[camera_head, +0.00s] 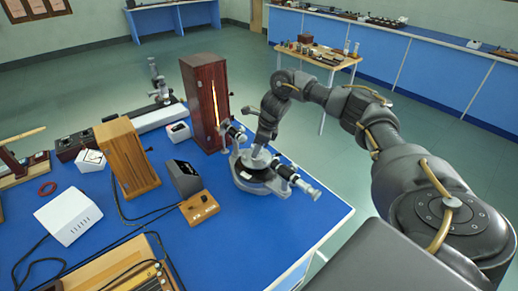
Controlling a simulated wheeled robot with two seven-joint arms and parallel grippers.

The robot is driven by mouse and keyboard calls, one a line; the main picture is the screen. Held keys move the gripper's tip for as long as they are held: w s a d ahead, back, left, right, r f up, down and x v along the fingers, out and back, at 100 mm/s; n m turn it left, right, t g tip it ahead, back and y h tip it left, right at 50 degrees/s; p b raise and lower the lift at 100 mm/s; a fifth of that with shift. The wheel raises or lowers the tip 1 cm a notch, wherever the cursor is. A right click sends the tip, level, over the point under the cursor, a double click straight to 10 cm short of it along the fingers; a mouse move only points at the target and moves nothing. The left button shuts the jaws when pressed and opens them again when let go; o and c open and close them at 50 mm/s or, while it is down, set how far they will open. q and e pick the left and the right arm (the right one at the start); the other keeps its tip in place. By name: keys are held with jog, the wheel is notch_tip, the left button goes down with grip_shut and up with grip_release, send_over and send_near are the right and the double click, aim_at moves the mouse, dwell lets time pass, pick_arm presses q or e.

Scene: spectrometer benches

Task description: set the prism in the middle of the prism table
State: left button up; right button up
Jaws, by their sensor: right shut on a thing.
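The spectrometer (246,184) stands near the right edge of the blue bench, with a dark round base and a telescope (296,180) pointing to the lower right. Its small pale prism table (257,163) is at its middle. My right gripper (262,145) points down right above the prism table, shut on the prism. The prism is too small and too covered by the fingers to make out, and I cannot tell whether it touches the table. My left gripper is not in view.
A tall dark wooden lamp housing (205,100) with a glowing slit stands just behind the spectrometer. A lighter wooden box (128,160), a dark meter (184,178), a white box (68,216) and cables lie to the left. The bench's front right corner is clear.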

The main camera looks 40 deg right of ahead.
jog(key=o, duration=1)
jog(key=shift+s, duration=0.15)
jog(key=shift+c, duration=0.2)
jog(key=shift+o, duration=0.7)
jog(key=shift+f, duration=0.1)
jog(key=shift+r, duration=0.3)
jog(key=shift+b+v, duration=0.6)
jog(key=shift+v, duration=0.45)
jog(key=p+v, duration=0.1)
jog(key=v, duration=0.8)
jog(key=shift+d+r, duration=0.15)
jog(key=shift+r, duration=0.15)
